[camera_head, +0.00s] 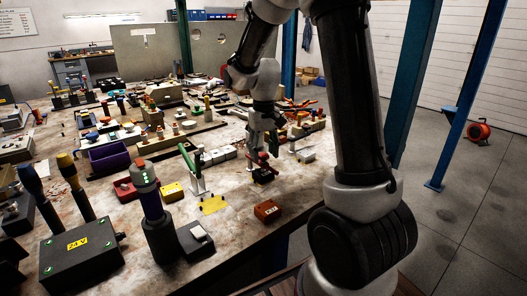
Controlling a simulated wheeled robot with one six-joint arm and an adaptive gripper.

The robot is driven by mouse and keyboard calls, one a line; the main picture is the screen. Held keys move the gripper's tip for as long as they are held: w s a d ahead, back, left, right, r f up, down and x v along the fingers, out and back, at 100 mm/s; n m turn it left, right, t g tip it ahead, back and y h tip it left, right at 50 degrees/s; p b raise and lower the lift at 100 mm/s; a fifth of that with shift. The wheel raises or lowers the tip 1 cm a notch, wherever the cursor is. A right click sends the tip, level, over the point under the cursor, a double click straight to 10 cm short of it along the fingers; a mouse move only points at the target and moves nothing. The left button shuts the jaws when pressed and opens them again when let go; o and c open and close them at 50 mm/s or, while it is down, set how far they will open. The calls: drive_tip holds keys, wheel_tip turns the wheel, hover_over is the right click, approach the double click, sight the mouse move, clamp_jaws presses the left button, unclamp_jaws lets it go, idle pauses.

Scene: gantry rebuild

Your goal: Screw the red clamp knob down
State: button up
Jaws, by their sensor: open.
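My gripper (262,150) points down over the right part of the workbench, near its edge. Its fingers are small in this view, and they look open. A small red part (264,157), which looks like the clamp knob, shows right at the fingertips, above a dark block (263,175) on the bench. Whether the fingers touch the knob or stand around it is too small to tell. The gripper partly hides the knob, and its thread does not show.
A red-orange block (267,211) and a yellow patch (213,204) lie nearer on the worn bench (235,233). A green-and-white upright piece (194,170) stands left of the gripper. A black 24V box (105,264) and purple bin (108,163) are further left.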

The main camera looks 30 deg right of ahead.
sight(264, 156)
drive_tip(key=shift+f, duration=0.1)
drive_tip(key=c, duration=0.9)
drive_tip(key=shift+o, duration=0.2)
drive_tip(key=m, duration=0.4)
drive_tip(key=shift+m, duration=0.3)
drive_tip(key=o, duration=0.9)
drive_tip(key=shift+c, duration=0.2)
wheel_tip(264, 156, up, 12)
